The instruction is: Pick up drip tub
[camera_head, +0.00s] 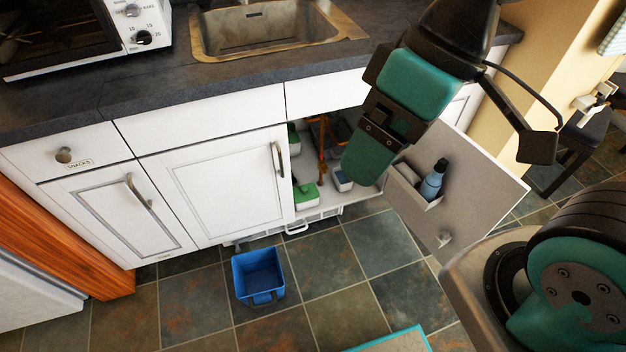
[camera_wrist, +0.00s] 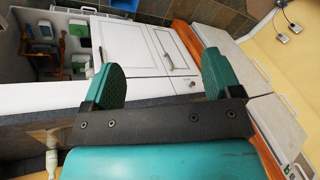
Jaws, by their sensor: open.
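My gripper (camera_wrist: 161,78) is open and empty, its two teal fingers apart in the wrist view. In the head view my gripper (camera_head: 370,158) hangs in front of the open cupboard under the sink and hides part of its inside. A small white tub with a blue-grey top (camera_head: 343,181) stands on the cupboard floor, just left of my gripper in the picture. A white tub with a green top (camera_head: 306,195) stands further left near the front edge. I cannot tell for sure which is the drip tub.
The cupboard door (camera_head: 470,185) stands open at right, with a bottle (camera_head: 433,180) in its rack. An orange-brown pipe (camera_head: 321,155) runs down inside the cupboard. A blue bin (camera_head: 258,275) stands on the tiles. The counter (camera_head: 225,90) overhangs; floor in front is mostly clear.

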